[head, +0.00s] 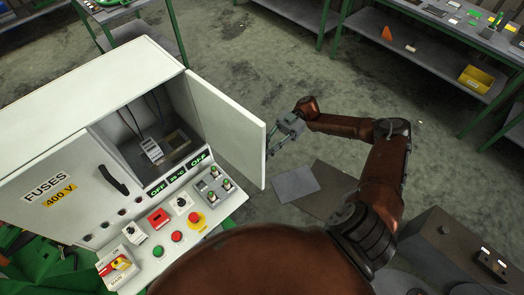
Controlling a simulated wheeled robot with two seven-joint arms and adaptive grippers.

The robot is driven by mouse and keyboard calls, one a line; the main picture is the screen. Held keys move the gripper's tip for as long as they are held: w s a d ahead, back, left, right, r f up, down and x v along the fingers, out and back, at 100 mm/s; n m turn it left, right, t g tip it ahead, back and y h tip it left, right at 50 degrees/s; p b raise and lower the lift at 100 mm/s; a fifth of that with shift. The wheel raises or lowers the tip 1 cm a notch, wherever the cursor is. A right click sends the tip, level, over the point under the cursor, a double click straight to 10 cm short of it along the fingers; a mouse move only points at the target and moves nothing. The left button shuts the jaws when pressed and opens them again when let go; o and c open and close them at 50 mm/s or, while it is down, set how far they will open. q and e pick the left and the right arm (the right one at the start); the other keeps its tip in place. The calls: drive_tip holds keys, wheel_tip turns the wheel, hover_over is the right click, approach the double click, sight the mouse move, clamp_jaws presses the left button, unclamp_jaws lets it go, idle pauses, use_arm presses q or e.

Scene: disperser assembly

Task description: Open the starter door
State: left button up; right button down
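The white cabinet (95,85) stands at the left, tilted in the view. Its right-hand compartment (160,125) is uncovered and shows dark wires and a small white device inside. The white door (228,128) of this compartment stands swung out to the right, its plain face towards me. My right gripper (272,148) is just beyond the door's free right edge. Its fingertips are small and partly hidden by the door, so I cannot tell whether they touch it or how wide they are. My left gripper is not in view.
The left-hand FUSES door (60,188) is shut, with a black handle (113,180). Below it is a sloped panel with an emergency button (196,220), other buttons and a red-yellow MAIN switch (117,268). Green-framed shelves (440,45) stand back right. Floor between is mostly clear.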

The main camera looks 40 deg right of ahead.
drive_tip(key=c, duration=1.9)
unclamp_jaws()
drive_tip(key=v, duration=0.7)
drive_tip(key=shift+d, duration=0.25)
drive_tip(key=shift+w, duration=0.1)
